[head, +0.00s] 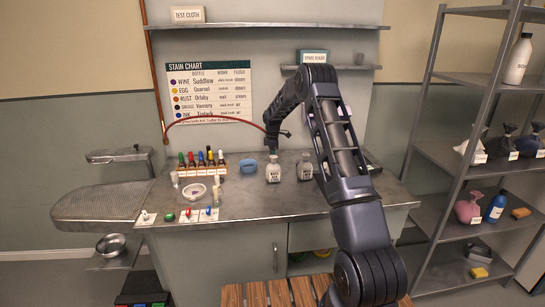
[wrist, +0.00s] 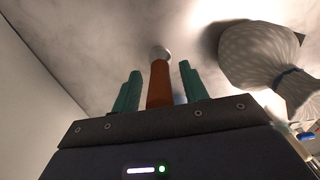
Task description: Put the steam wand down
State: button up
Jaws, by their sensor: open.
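In the head view a red hose (head: 215,119) arches from the copper pipe at left to near my gripper; the wand itself is too small to make out there.
A blue sponge-like block (head: 249,167) and several dropper bottles (head: 203,165) are to the left. The worktop's front middle (head: 255,207) is clear.

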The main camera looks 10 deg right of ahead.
notch_tip(320, 180, up, 12)
jog(key=shift+f, duration=0.25)
jog(key=shift+s+r, duration=0.2)
jog(key=shift+r, duration=0.35)
jog(key=s+d+r+m+t, duration=0.1)
jog(key=s+d+r+m, duration=0.15)
jog(key=s+r, duration=0.6)
jog(key=s+d+r+m+t, duration=0.15)
jog(key=s+r+m, duration=0.35)
jog(key=s, duration=0.6)
jog(key=s+d+r+m, duration=0.2)
jog(key=s+d+r, duration=0.1)
jog(key=s+r, duration=0.6)
jog(key=s+d+f+m, duration=0.1)
jog(key=s+f+m, duration=0.1)
jog(key=s, duration=0.8)
jog(key=s+d+f+m+t, duration=0.1)
jog(key=s+f+m, duration=0.1)
jog(key=s, duration=0.9)
jog(key=s+d+f+m+t, duration=0.1)
jog(key=s+m, duration=0.3)
jog(key=s, duration=0.6)
jog(key=shift+s+d+f, duration=0.35)
jog(key=shift+d+f, duration=0.1)
jog(key=shift+f, duration=0.35)
